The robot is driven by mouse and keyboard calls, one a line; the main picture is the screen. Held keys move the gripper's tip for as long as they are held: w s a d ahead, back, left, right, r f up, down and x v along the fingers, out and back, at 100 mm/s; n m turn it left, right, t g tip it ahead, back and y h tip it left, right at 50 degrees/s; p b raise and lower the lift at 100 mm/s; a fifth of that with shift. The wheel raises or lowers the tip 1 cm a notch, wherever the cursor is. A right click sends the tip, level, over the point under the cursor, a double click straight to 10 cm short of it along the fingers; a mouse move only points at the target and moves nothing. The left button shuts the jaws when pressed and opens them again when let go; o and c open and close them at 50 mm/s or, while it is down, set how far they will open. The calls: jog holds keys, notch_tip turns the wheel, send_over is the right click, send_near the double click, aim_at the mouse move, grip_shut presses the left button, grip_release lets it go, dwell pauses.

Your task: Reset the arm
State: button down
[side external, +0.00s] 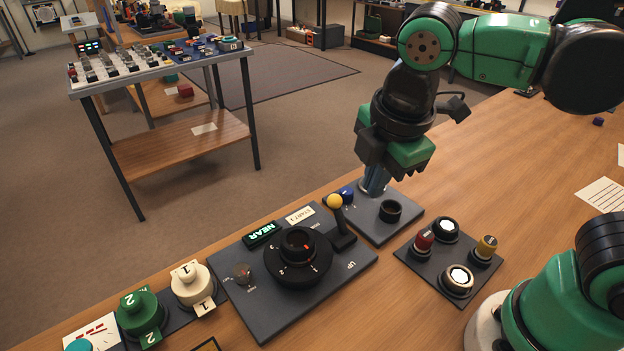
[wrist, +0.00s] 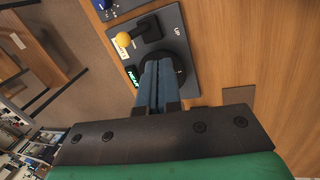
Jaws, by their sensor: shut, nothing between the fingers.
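My gripper (side external: 374,190) points down in the side external view, with its blue-grey fingers at the back part of a small dark plate (side external: 403,222). The fingers are together with nothing held between them. Whether the tips touch the plate or hover above it, I cannot tell. In the wrist view the shut fingers (wrist: 158,68) reach toward a dark control panel and partly cover its round dial (wrist: 180,62). The yellow-knobbed lever (side external: 337,212) stands left of the fingers in the side external view. It also shows in the wrist view (wrist: 123,39).
The control panel (side external: 340,277) carries a dial (side external: 298,258) and a green "NEAR" display (side external: 261,234). A black cup (side external: 390,211) and blue knob (side external: 346,192) are close to my fingers. A four-knob plate (side external: 447,262) is to the right. Bare wooden table (side external: 520,150) lies further right.

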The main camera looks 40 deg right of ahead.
jog(key=w+d+f+m+t, duration=0.2)
jog(key=d+m, duration=0.4)
jog(key=m, duration=1)
jog(key=w+t, duration=0.1)
jog(key=t, duration=0.1)
jog(key=shift+d+f+t+y, duration=0.15)
jog(key=shift+d+t+y, duration=0.25)
